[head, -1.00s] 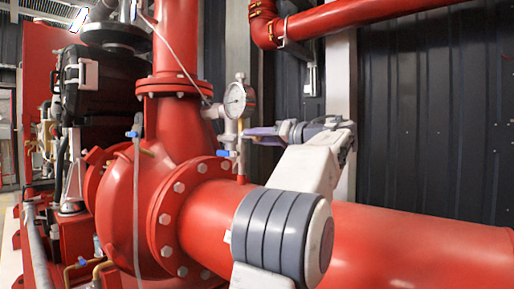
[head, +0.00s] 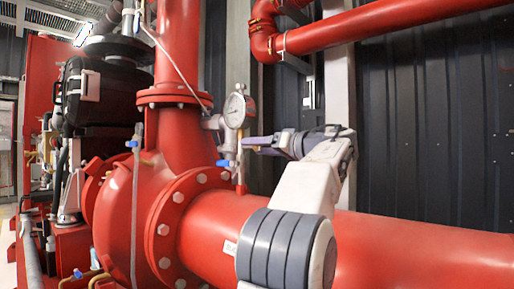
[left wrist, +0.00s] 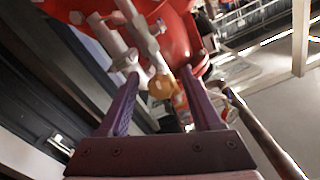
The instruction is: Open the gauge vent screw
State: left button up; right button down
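The round white-faced pressure gauge (head: 235,110) stands on pipe fittings beside the red pump casing. My left gripper (head: 250,142) is just below and to the right of the gauge, its fingers pointing left at the gauge fittings. In the left wrist view the two purple fingers (left wrist: 161,74) are spread apart. A small round brass-coloured knob (left wrist: 161,87) shows between the fingertips, on the grey gauge fittings; it may be the vent screw. I cannot tell whether the fingers touch it. In the head view the knob cannot be made out. My right gripper is not in view.
A blue-handled valve (head: 224,163) sits below the gauge, close to my left fingers. A large red horizontal pipe (head: 410,245) runs below my left arm. The bolted pump flange (head: 165,225) is at left. A dark panelled wall (head: 430,120) stands behind.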

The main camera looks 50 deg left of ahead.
pick_arm(q)
jog(key=shift+d, duration=0.1)
jog(key=w+d+p, duration=0.1)
jog(key=d+p, duration=0.1)
jog(key=d, duration=0.8)
dwell(0.5)
